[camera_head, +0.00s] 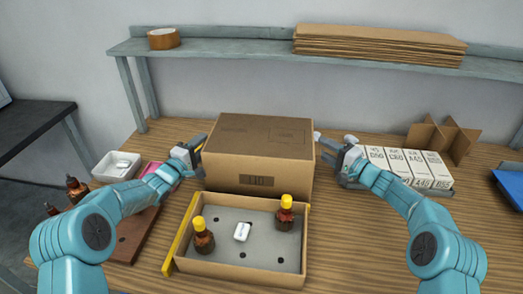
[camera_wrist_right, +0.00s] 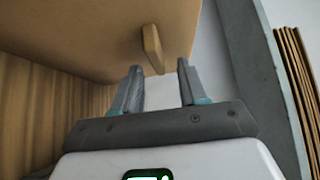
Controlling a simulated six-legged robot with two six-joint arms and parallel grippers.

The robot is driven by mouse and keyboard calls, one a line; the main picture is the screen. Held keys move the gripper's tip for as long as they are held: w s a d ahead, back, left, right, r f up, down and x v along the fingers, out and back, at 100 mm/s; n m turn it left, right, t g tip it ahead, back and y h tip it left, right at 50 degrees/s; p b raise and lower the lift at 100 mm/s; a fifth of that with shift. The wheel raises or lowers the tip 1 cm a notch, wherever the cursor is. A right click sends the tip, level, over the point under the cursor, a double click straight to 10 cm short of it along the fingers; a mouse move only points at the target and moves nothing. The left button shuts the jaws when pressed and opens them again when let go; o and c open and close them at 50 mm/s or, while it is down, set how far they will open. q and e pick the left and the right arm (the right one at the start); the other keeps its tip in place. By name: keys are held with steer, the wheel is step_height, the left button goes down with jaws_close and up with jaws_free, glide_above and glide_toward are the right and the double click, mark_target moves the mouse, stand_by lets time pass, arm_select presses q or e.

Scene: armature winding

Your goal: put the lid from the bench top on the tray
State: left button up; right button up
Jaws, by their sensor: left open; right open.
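The lid (camera_head: 258,150), a large brown cardboard box shape with a dark printed label on its front, stands on the bench top directly behind the tray. The tray (camera_head: 240,283) is a shallow open cardboard box with a grey insert. It holds two brown bottles with yellow caps (camera_head: 203,236) (camera_head: 285,213) and a small white item (camera_head: 241,232). My left gripper (camera_head: 196,146) is open at the lid's left side. My right gripper (camera_head: 328,143) is open at the lid's right side. In the right wrist view a tab (camera_wrist_right: 152,48) on a cardboard surface lies between the fingertips; contact is unclear.
White labelled boxes (camera_head: 410,168) and a cardboard divider (camera_head: 445,136) stand at the right. A white dish (camera_head: 116,167) and dark bottles (camera_head: 76,189) are at the left. A shelf with flat cardboard (camera_head: 378,46) and tape (camera_head: 163,39) runs above.

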arm_select(q)
jaws_close()
arm_select(e)
jaws_close()
